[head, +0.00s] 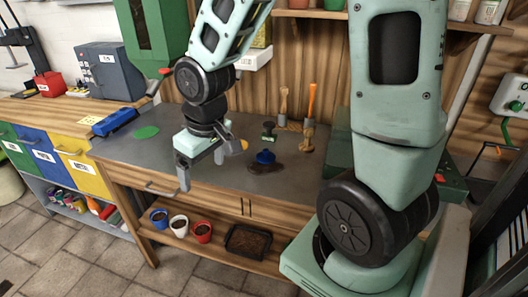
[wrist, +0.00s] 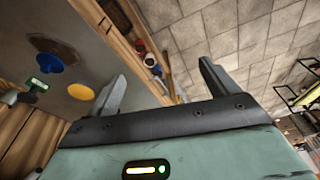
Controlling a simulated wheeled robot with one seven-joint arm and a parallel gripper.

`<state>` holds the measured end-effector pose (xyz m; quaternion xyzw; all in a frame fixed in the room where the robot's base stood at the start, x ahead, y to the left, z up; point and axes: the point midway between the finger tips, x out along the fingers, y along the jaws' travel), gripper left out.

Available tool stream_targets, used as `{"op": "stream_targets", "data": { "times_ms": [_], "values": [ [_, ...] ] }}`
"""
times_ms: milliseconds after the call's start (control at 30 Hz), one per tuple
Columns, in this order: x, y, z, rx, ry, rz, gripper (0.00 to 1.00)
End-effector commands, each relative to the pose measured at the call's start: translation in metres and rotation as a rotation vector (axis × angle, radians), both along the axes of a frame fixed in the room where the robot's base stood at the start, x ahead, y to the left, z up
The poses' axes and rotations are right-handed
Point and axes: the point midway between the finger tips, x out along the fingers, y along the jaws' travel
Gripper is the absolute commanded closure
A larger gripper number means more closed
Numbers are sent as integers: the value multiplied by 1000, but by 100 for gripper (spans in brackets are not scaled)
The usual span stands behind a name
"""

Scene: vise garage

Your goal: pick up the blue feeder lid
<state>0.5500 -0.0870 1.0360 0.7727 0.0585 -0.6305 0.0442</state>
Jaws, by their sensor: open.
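A small blue piece with a raised top, which looks like the blue feeder lid (head: 265,157), sits on a dark brown patch on the grey workbench, right of my gripper. It also shows at the upper left in the wrist view (wrist: 49,63), outside the space between my fingers. My gripper (head: 203,168) is open and empty above the front part of the bench, apart from the lid. Its two fingers also show in the wrist view (wrist: 163,74), with floor and the bench's front edge behind them.
A yellow round piece (wrist: 81,91) is nearer my fingers than the lid. A green-topped tool (head: 268,131) and wooden-handled tools (head: 308,130) stand behind the lid. Pots (head: 180,226) stand on the lower shelf.

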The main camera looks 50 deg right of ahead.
Motion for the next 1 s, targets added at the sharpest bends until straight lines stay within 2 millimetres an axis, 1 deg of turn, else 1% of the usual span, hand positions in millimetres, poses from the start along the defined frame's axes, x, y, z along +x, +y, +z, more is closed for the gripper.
{"op": "stream_targets", "data": {
  "times_ms": [33,67,100,167,200,267,300,400,433,500,533,600,667,767,1000],
  "values": [
    [11,-31,6,2,-18,-76,14],
    [17,-48,7,2,-29,-113,14],
    [22,-70,8,1,-46,-162,14],
    [28,-105,9,-1,-72,-233,14],
    [30,-127,10,-3,-89,-278,14],
    [31,-159,11,-8,-111,-341,14],
    [30,-178,12,-10,-126,-380,14],
    [24,-218,12,-18,-155,-457,14],
    [22,-228,13,-20,-162,-475,14],
    [18,-245,13,-25,-176,-507,14],
    [17,-250,13,-25,-180,-517,14],
    [15,-258,11,-28,-187,-533,14],
    [15,-262,7,-29,-190,-538,14],
    [20,-264,-8,-28,-189,-538,14],
    [37,-271,-53,-27,-186,-537,14]
  ]
}}
